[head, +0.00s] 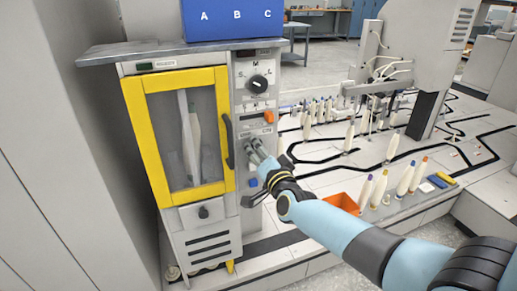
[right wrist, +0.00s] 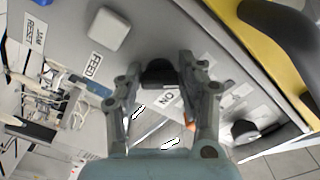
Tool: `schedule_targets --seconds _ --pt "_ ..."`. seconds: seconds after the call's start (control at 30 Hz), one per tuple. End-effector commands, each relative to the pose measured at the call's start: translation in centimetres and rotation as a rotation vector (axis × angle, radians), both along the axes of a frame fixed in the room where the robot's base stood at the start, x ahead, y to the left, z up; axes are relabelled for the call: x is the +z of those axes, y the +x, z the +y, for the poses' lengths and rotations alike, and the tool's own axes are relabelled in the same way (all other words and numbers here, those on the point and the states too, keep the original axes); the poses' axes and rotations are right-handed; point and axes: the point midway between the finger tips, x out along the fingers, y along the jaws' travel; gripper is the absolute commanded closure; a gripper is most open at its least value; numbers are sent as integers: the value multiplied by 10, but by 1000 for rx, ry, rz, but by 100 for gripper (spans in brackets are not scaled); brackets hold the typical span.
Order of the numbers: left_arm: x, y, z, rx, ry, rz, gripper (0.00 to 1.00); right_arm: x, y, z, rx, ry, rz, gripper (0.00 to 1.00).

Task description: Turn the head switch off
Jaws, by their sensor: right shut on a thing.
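The control panel (head: 255,105) is a narrow grey strip right of a yellow-framed door. My right gripper (head: 254,146) is at the panel's middle, below the orange button. In the right wrist view, my right gripper (right wrist: 160,72) has its fingers on either side of a small black switch knob (right wrist: 158,73) and is shut on it. An ON label (right wrist: 167,98) is beside this knob. The fingers hide part of the knob and any label behind them, so I cannot read its setting. My left gripper is not in view.
A black rotary knob (head: 259,83) and an orange button (head: 268,117) are above my gripper. The door's dark handle (head: 229,141) is close on the left. A blue box (head: 232,28) stands on top. Bobbins and an orange bin (head: 341,203) are to the right.

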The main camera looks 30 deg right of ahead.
Motion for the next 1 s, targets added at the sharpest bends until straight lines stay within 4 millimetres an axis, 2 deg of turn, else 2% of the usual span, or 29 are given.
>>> schedule_targets --seconds 0.53,0.57,0.7,0.73,1.0 --pt "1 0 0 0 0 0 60 -3 -1 0 1 -25 12 94" --pt "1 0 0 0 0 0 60 -3 -1 0 1 -25 12 59" --pt "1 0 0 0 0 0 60 -2 -1 0 0 -24 10 41" --pt "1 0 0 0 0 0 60 -2 -1 0 0 -24 10 38" --pt "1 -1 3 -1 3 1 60 -1 -2 0 0 -24 7 38"
